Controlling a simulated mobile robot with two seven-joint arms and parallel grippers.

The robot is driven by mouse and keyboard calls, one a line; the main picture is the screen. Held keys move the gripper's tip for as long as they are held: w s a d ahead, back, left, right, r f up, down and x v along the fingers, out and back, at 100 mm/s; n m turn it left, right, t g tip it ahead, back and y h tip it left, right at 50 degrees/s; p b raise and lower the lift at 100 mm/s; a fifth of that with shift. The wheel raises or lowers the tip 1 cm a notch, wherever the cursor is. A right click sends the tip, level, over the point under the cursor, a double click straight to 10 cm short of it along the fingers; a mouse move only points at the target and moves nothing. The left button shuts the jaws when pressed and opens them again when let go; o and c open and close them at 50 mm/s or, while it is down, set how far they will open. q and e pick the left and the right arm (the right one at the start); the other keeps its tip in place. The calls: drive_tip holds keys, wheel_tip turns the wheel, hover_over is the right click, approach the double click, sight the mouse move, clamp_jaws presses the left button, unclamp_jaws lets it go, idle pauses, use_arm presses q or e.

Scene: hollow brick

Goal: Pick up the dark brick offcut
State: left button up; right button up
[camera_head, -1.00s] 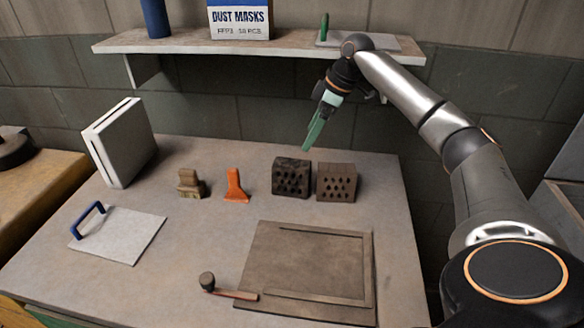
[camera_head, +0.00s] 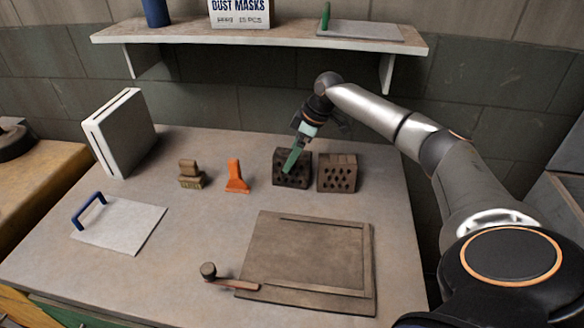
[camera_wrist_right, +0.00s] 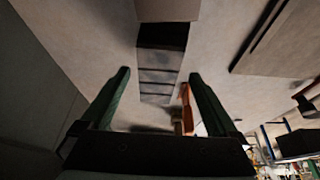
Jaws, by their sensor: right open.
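The dark brick offcut (camera_head: 303,175), a nearly black block with rows of holes, stands towards the back of the table. My right gripper (camera_head: 287,172), with green fingers, is in front of its left part in the head view and hides some of it. In the right wrist view the dark brick (camera_wrist_right: 160,65) lies ahead, roughly between the two open fingertips. The right gripper is open and holds nothing. I cannot tell whether a finger touches the brick. My left gripper is not in view.
A lighter brown brick (camera_head: 338,174) stands close to the right of the dark one. An orange tool (camera_head: 236,178) and a wooden brush (camera_head: 190,175) stand to the left. A framed board (camera_head: 300,250) and a mallet (camera_head: 225,280) lie in front. A shelf (camera_head: 260,34) hangs above.

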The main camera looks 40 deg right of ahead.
drive_tip(key=shift+w+f, duration=0.1)
drive_tip(key=shift+f, duration=0.2)
drive_tip(key=shift+f, duration=0.25)
idle(0.4)
clamp_jaws()
idle(0.7)
drive_tip(key=shift+r, duration=0.1)
